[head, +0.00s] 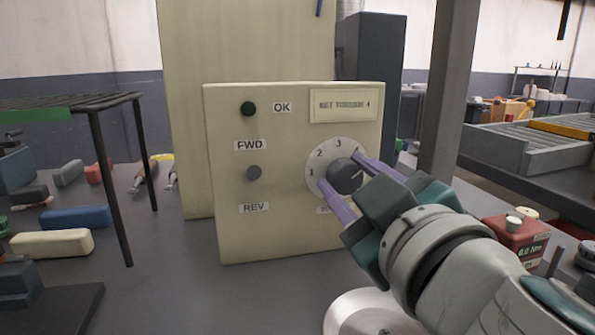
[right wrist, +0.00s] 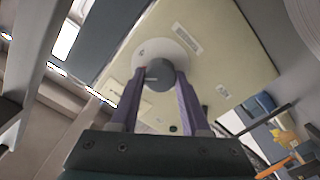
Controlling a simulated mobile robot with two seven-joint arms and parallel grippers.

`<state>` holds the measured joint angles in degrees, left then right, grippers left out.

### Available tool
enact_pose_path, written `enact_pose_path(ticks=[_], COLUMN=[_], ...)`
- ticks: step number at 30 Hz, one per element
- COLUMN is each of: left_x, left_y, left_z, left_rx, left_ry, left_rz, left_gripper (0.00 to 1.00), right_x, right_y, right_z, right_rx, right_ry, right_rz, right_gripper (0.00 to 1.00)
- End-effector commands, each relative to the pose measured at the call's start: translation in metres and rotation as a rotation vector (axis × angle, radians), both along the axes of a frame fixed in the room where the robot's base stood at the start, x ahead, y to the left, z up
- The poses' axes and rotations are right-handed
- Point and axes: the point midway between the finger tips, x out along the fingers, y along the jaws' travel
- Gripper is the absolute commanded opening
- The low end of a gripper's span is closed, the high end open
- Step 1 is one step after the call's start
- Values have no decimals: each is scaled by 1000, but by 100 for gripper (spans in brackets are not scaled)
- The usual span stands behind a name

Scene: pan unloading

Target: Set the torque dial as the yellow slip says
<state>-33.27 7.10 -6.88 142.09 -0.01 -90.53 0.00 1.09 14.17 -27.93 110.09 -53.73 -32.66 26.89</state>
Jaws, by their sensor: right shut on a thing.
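A cream control box (head: 230,130) stands on the bench with a pale yellow slip (head: 343,104) at its upper right, reading "SET TORQUE 4". Below the slip is the round white dial plate (head: 322,158) with a dark grey knob (head: 345,177). My right gripper (head: 344,174) is shut on the knob, one purple finger on each side. The right wrist view also shows the knob (right wrist: 159,76) between the fingers, with a pale pointer line. The exact setting is hard to read. My left gripper is out of view.
Blue (head: 78,217) and cream (head: 52,243) blocks lie at left, near a dark rack (head: 110,185).

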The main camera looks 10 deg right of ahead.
Motion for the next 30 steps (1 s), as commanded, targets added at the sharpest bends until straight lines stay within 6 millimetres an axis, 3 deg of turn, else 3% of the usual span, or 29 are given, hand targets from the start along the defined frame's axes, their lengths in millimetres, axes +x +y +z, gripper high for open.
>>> enact_pose_path(ticks=[10,25,26,30], left_x=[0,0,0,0], left_y=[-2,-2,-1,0], left_z=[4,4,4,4], left_rx=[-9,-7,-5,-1], left_ry=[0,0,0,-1], left_rz=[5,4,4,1], left_gripper=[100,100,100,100], right_x=[0,0,0,0], right_y=[1,1,1,1], right_z=[1,1,1,1], right_rx=[-129,-149,-149,-148], right_ry=[-7,-8,-8,-7], right_rz=[0,1,1,0], right_gripper=[0,0,48,64])
